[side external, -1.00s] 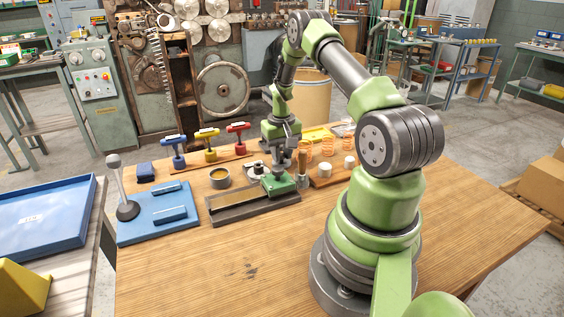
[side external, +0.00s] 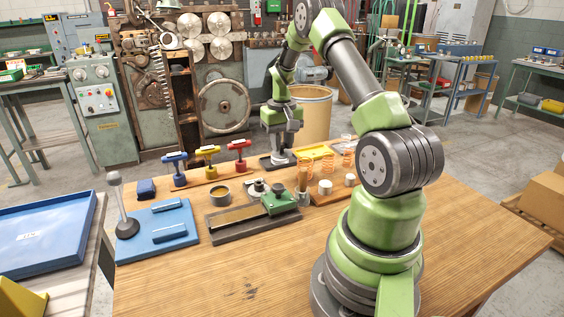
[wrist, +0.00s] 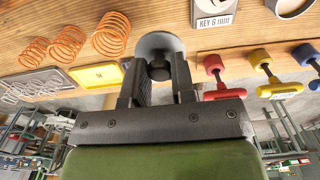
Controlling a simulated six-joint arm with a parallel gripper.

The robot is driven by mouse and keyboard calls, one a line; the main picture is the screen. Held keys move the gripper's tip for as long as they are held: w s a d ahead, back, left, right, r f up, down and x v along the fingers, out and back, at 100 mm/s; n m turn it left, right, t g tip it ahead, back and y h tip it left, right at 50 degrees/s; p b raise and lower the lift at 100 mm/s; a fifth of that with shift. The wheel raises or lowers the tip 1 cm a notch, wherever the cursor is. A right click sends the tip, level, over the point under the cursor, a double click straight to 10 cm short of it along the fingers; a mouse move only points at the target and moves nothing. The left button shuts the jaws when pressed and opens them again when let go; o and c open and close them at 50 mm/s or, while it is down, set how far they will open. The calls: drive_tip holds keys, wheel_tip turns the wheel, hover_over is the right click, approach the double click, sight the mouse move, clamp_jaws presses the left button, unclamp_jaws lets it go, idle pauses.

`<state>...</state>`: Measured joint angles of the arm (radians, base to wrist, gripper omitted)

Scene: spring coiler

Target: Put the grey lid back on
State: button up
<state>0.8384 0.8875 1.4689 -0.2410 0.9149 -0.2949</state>
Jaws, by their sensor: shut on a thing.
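The grey lid (wrist: 150,42) is a pale round disc with a dark knob (wrist: 159,70), seen in the wrist view. My gripper (wrist: 160,80) is shut on that knob, with one finger on each side. I cannot tell whether the lid touches anything below. A round open grey pot (side external: 220,194) stands left of the gripper, nearer the camera. Its inside is only partly visible.
A green block with a dark knob (side external: 280,203) sits on a dark grooved base (side external: 235,218). Blue, yellow and red T-handles (side external: 207,158) stand left of my gripper. Orange springs (side external: 327,166) and a yellow tray (side external: 318,152) lie right.

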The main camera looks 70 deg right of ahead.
wheel_tip(320, 180, up, 5)
drive_tip(key=shift+r, duration=0.2)
drive_tip(key=shift+w+a, duration=0.35)
drive_tip(key=shift+w, duration=0.15)
drive_tip(key=w+a+n, duration=0.6)
drive_tip(key=w+a, duration=0.4)
drive_tip(key=a, duration=0.2)
drive_tip(key=shift+w+a+f, duration=0.1)
drive_tip(key=shift+w+f, duration=0.1)
drive_tip(key=shift+f, duration=2.4)
drive_tip(key=shift+w+a+f, duration=0.1)
drive_tip(key=shift+w+f, duration=0.05)
drive_tip(key=shift+f, duration=2.45)
drive_tip(key=shift+f, duration=0.5)
drive_tip(key=o, duration=1.1)
drive_tip(key=shift+o, duration=0.2)
